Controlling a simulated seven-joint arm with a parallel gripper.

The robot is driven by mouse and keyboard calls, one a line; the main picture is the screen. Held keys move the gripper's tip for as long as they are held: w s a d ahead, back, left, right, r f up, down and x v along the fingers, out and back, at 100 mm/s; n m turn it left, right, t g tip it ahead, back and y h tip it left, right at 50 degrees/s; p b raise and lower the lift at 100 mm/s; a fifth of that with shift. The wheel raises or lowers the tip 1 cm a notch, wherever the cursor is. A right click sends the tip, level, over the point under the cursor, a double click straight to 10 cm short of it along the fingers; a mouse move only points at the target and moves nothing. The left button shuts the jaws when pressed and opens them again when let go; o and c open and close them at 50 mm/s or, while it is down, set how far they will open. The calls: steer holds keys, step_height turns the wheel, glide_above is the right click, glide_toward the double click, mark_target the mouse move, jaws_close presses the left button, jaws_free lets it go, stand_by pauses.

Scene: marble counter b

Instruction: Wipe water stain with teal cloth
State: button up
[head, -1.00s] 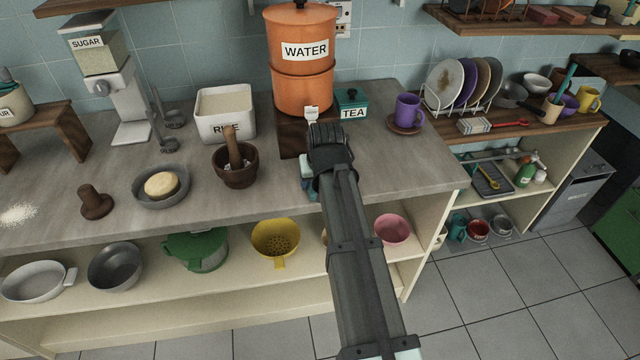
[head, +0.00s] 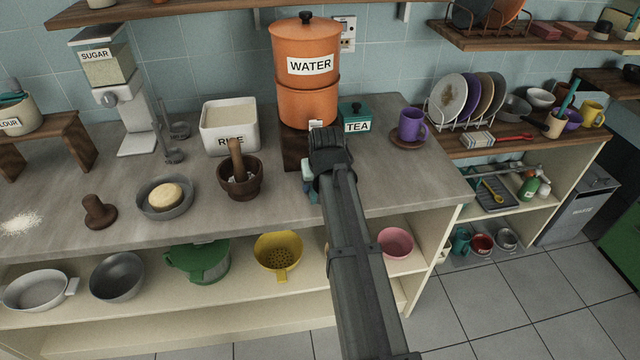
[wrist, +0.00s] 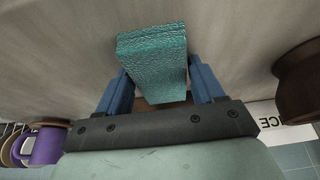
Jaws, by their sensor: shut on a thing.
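My gripper (wrist: 160,80) is shut on the teal cloth (wrist: 150,48), a thick, textured block between its two blue fingers. In the wrist view the cloth is over the grey counter; I cannot tell whether it touches it. In the head view my gripper (head: 309,188) is at the counter's front part, before the water dispenser (head: 305,75), and my arm hides most of it and the cloth. I cannot make out a water stain in either view; the arm or cloth may cover it.
A mortar with pestle (head: 240,180) stands left of my gripper. The purple mug on its saucer (head: 410,127) and the green tea tin (head: 356,117) are to the right and behind. White powder (head: 20,222) lies far left. The counter's right front is clear.

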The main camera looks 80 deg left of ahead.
steer(key=shift+r, duration=2.95)
steer(key=shift+r, duration=0.1)
steer(key=shift+r, duration=1.45)
